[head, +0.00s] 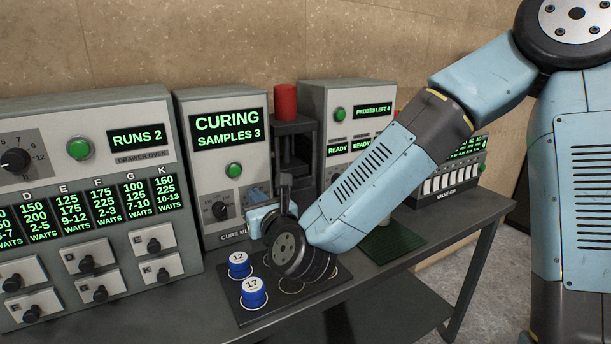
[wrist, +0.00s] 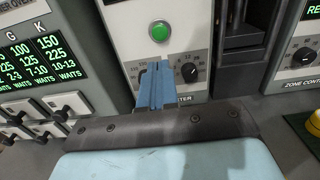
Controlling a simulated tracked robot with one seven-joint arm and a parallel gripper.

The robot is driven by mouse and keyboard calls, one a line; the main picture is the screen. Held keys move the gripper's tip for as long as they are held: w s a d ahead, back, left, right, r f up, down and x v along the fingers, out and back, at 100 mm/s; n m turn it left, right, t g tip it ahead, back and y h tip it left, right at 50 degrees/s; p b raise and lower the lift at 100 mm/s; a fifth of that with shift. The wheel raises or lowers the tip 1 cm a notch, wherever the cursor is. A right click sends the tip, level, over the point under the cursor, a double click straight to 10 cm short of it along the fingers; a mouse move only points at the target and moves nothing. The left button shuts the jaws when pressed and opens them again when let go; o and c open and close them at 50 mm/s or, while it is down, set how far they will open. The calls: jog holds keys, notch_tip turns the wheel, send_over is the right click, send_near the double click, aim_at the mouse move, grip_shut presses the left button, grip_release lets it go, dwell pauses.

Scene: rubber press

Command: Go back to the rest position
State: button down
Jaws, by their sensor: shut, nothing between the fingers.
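My gripper (wrist: 155,70) is shut and empty in the wrist view. Its blue fingers lie together in front of the curing meter (wrist: 158,30), just left of the meter's dial (wrist: 188,72). In the head view my arm reaches in from the right and bends down over the bench. The wrist hangs over a dark tray (head: 248,317) and hides part of it. The fingers are small and partly hidden there, close to the front of the curing meter (head: 228,120), which reads "CURING SAMPLES 3".
Blue, white-topped samples 12 (head: 238,264) and 17 (head: 253,293) stand on the tray. The drawer oven panel (head: 88,150) is at left. A press with a red top (head: 286,100) and the zone control box (head: 345,95) stand behind my arm. A green mat (head: 393,243) lies right of the tray.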

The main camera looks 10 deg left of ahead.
jog(key=w+d+f+n+g+h, duration=0.35)
jog(key=d+n, duration=0.45)
jog(key=n, duration=0.5)
jog(key=d+r+n+g+h, duration=0.15)
jog(key=d+n+h, duration=0.35)
jog(key=d, duration=0.7)
jog(key=s+d+r+n+g+h, duration=0.1)
jog(key=s+d+r+n, duration=0.3)
jog(key=s+d, duration=0.4)
jog(key=s+d+r+n+g+h, duration=0.2)
jog(key=s+d+r+n, duration=0.2)
jog(key=s+d, duration=0.5)
jog(key=d+n, duration=0.2)
jog(key=d, duration=0.5)
jog(key=shift+d+r, duration=0.15)
jog(key=shift+d, duration=0.05)
